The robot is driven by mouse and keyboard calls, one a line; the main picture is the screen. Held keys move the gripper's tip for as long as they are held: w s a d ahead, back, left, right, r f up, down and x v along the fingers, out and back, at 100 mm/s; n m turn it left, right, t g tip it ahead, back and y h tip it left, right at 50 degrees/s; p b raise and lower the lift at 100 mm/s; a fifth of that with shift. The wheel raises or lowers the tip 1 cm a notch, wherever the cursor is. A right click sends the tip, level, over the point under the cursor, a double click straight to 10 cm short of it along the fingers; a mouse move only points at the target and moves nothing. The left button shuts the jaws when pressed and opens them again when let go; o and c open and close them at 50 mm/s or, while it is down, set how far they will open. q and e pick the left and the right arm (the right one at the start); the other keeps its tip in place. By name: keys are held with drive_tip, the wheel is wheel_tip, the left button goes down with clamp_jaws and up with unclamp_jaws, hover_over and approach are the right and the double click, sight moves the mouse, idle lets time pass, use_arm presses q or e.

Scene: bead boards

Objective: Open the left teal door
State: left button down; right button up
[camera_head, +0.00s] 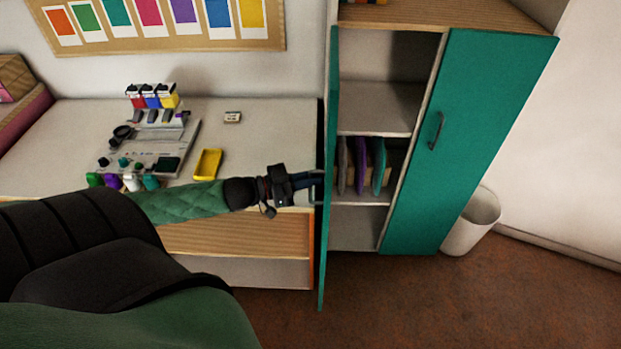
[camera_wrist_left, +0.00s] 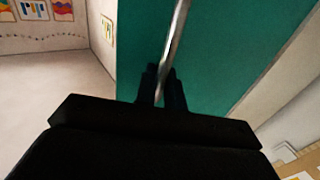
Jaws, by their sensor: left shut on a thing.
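The left teal door (camera_head: 327,120) of the cabinet stands swung open, seen nearly edge-on in the head view. The inside shelves beside it are exposed. My left gripper (camera_head: 314,187) is at the outer face of this door, shut on its metal handle (camera_head: 317,200). In the left wrist view the gripper fingers (camera_wrist_left: 161,88) close around the grey handle bar (camera_wrist_left: 177,35), with the teal door face (camera_wrist_left: 220,50) right behind. The right teal door (camera_head: 465,130) is closed, with a dark handle (camera_head: 436,130). My right gripper is not in view.
The cabinet shelves (camera_head: 375,105) hold several thin upright items (camera_head: 361,165). A desk (camera_head: 260,130) left of the door carries a yellow tray (camera_head: 208,164), a grey board (camera_head: 150,145) and small bottles. A white bin (camera_head: 472,222) stands right of the cabinet. Brown floor (camera_head: 400,300) in front is clear.

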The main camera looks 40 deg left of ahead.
use_arm(q)
drive_tip(key=c, duration=1.6)
unclamp_jaws()
drive_tip(key=shift+c, duration=0.2)
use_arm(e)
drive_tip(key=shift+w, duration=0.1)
use_arm(q)
drive_tip(key=shift+s+a, duration=0.1)
